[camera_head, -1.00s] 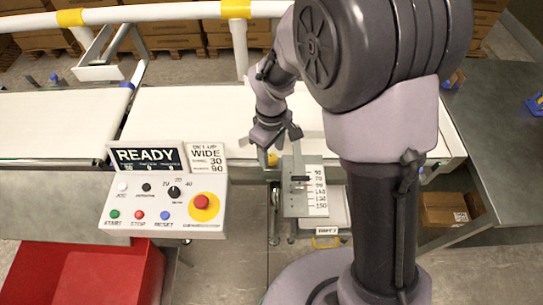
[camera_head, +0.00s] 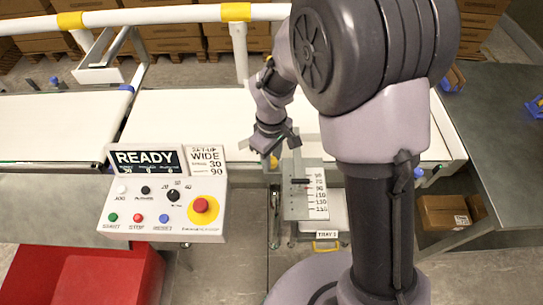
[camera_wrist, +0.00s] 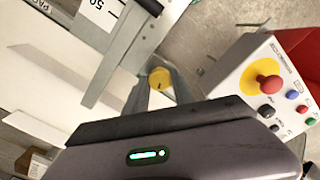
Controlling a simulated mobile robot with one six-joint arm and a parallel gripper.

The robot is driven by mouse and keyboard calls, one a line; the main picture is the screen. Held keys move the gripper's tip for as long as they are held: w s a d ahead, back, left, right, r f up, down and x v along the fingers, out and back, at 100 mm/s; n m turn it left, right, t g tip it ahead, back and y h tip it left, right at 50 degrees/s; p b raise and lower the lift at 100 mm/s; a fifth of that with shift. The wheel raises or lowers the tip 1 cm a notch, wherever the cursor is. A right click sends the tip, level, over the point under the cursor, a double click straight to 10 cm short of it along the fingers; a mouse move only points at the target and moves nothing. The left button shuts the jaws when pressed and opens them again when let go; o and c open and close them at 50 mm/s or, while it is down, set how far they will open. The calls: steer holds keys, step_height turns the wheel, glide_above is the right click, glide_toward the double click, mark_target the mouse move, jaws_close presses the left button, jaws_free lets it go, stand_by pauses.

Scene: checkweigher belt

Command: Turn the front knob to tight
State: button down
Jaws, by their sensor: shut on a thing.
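The front knob (camera_head: 274,161) is a small yellow knob at the front edge of the belt, left of the scale plate. In the wrist view, its round yellow face (camera_wrist: 160,78) shows just beyond the dark gripper body. My gripper (camera_head: 272,152) reaches down over the knob from above and is shut on it. The fingers are small and partly hidden by the wrist, so their exact contact is hard to see. No tight or loose marking can be read on the knob.
The scale plate (camera_head: 296,205) with its number strip is close on the right. The control box (camera_head: 150,212) with a red stop button on yellow stands to the left; its screen reads READY. A white belt (camera_head: 190,115) lies behind. A grey table (camera_head: 500,150) is at right.

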steer(key=m+b, duration=0.1)
steer(key=m, duration=0.5)
steer(key=m+b, duration=0.1)
steer(key=m, duration=0.4)
steer(key=shift+m, duration=0.3)
steer(key=m+b, duration=0.2)
steer(key=m, duration=0.4)
steer(key=m+b, duration=0.2)
steer(key=m, duration=0.3)
steer(key=shift+m, duration=0.4)
steer(key=c, duration=1.1)
jaws_free()
steer(key=shift+o, duration=0.2)
